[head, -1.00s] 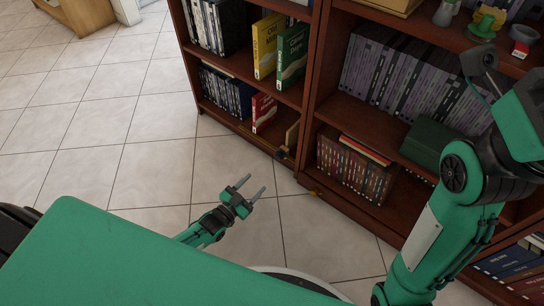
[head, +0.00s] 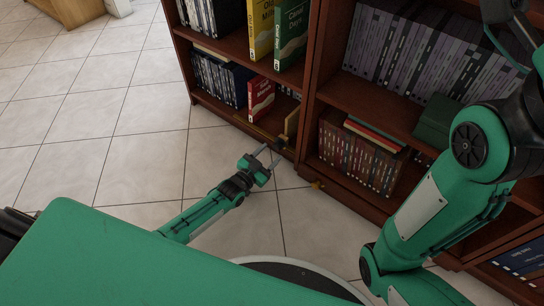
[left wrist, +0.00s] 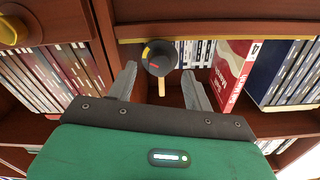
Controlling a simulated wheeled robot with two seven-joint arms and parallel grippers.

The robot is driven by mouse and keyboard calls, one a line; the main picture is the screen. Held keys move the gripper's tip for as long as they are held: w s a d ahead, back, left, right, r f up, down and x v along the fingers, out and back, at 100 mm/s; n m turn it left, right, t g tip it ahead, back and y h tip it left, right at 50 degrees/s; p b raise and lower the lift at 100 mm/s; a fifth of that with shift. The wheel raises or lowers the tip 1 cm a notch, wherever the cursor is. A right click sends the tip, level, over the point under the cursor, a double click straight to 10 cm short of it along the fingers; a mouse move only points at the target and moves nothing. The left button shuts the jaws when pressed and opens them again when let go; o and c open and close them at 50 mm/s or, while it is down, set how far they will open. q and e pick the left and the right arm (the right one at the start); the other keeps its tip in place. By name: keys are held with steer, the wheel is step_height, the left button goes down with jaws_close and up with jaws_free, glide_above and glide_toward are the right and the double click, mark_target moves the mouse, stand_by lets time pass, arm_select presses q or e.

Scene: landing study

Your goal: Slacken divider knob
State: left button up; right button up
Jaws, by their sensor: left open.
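The divider knob (left wrist: 158,55) is a dark round knob with a yellow and a red mark on its face. It shows in the left wrist view between and just beyond my two fingertips. A narrow tan piece (left wrist: 162,87) shows beside it. In the head view the knob (head: 281,143) is a small dark shape at the bottom shelf edge, below a yellow upright piece (head: 291,122). My left gripper (head: 270,156) is open and empty, its fingers pointing at the knob. I cannot tell whether a finger touches it. My right arm shows, but its gripper fingers cannot be made out.
A brass-coloured knob (head: 316,184) sits low on the bookcase, right of my left gripper; it also shows in the left wrist view (left wrist: 13,31). A red book (left wrist: 232,70) stands close to the divider knob. The bookcase (head: 309,95) holds several books. Tiled floor (head: 150,110) is clear.

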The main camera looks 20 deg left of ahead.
arm_select(q)
steer(key=shift+b+x, duration=0.3)
steer(key=shift+x, duration=0.65)
steer(key=c, duration=1)
